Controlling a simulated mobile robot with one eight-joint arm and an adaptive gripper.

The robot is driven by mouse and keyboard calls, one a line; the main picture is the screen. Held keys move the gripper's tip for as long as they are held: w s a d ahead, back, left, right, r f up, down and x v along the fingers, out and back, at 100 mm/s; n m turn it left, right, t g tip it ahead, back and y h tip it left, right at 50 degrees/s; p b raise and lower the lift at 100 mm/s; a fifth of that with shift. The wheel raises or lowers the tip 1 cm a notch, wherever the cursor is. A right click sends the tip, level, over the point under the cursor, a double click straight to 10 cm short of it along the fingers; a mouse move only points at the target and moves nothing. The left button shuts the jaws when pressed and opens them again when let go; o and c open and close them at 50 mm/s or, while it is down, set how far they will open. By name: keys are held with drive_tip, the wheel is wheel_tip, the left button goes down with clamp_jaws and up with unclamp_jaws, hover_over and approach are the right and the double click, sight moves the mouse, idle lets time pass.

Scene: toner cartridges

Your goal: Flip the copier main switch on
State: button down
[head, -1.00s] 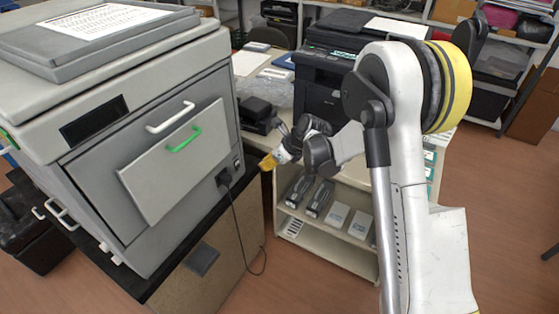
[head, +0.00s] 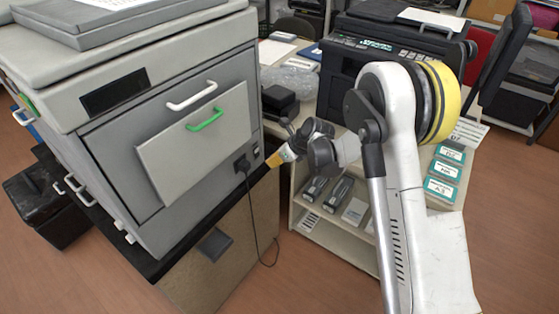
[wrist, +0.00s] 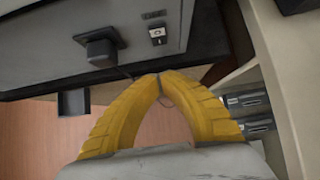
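The copier (head: 185,80) is a big grey machine at the left of the head view. Its main switch (wrist: 157,33) is a small dark rocker with a white part, on the lower side panel in the wrist view. It also shows small in the head view (head: 256,151); its on or off position cannot be read. My gripper (wrist: 160,75) has its yellow fingertips together with nothing between them. In the wrist view the tips lie just below the switch, apart from it. In the head view my gripper (head: 273,160) is close to the right of the switch.
A black plug (wrist: 98,48) with a hanging cord sits left of the switch. The copier stands on a cabinet (head: 225,255) with a black top. A shelf unit (head: 330,240) with cartridges is close on the right, a black printer (head: 385,50) behind.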

sight(257, 152)
drive_tip(key=shift+w+a+f+b, duration=0.3)
drive_tip(key=shift+w+a, duration=0.2)
drive_tip(key=shift+a, duration=0.15)
drive_tip(key=shift+w+a+f+b, duration=0.3)
drive_tip(key=shift+w+a, duration=0.25)
drive_tip(key=shift+a, duration=0.15)
drive_tip(key=shift+w+a+f+b, duration=0.3)
drive_tip(key=shift+w+a, duration=0.2)
drive_tip(key=shift+a, duration=0.15)
drive_tip(key=shift+w+a+f, duration=0.25)
drive_tip(key=shift+w+a, duration=0.05)
drive_tip(key=shift+a, duration=0.1)
drive_tip(key=shift+r, duration=0.15)
